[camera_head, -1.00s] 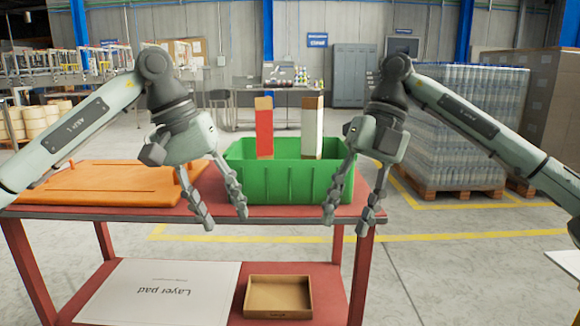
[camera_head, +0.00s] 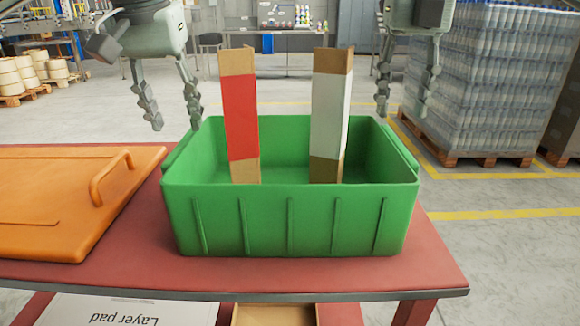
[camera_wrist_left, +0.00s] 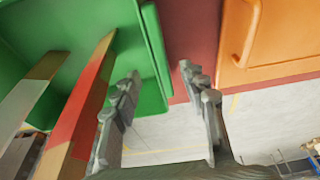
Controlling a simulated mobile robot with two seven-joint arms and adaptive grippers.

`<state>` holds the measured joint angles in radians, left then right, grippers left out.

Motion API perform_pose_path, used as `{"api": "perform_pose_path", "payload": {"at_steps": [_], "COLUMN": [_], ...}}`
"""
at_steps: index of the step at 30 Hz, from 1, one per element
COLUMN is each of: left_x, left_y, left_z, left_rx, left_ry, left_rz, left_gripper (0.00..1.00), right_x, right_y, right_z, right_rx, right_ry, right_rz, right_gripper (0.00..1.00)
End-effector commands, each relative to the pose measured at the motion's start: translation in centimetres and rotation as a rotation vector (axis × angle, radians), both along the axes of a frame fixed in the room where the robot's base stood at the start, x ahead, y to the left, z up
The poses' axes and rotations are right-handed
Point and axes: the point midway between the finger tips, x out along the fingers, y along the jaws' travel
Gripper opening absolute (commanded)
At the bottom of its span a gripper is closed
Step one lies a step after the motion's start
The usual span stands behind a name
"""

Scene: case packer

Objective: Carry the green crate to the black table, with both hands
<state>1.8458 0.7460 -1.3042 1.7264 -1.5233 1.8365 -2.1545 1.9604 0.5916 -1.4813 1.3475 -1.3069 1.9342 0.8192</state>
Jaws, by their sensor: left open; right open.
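The green crate (camera_head: 290,222) stands upright on the red table (camera_head: 440,265). A red-and-brown carton (camera_head: 240,115) and a white-and-brown carton (camera_head: 329,115) stand in it, rising above its rim. My left gripper (camera_head: 176,118) is open above the far part of the crate's left end. In the left wrist view, the crate's side wall (camera_wrist_left: 157,55) appears between the fingers of this gripper (camera_wrist_left: 160,88), beyond the tips. My right gripper (camera_head: 403,105) is open above the crate's far right side. Neither gripper visibly holds anything. I see no black table.
An orange lid-like panel with a handle (camera_head: 75,195) lies on the red table, left of the crate. A layer pad (camera_head: 120,309) and a cardboard tray (camera_head: 275,314) lie on the lower shelf. A pallet of wrapped bottles (camera_head: 480,75) stands at the back right.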

Motion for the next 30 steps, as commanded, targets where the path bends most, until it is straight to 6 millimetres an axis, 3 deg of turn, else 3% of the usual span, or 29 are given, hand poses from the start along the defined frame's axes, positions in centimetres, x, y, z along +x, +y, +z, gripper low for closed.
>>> {"api": "perform_pose_path", "payload": {"at_steps": [12,24,30], "left_x": [0.1,1.5,2.0], "left_y": [0.1,0.0,0.1], "left_z": [-0.4,-5.8,-7.3], "left_rx": [0.002,0.001,0.001], "left_ry": [0.0,0.001,-0.001], "left_rz": [0.001,0.001,0.001], "left_gripper": [0.43,0.43,0.43], "right_x": [0.0,0.0,0.0], "right_y": [-0.1,-0.1,-0.1], "right_z": [-0.5,-6.0,-7.6], "right_rx": [-0.003,-0.003,-0.002], "right_ry": [0.0,0.0,-0.003], "right_rz": [-0.001,0.0,-0.001], "right_gripper": [0.43,0.43,0.43]}}
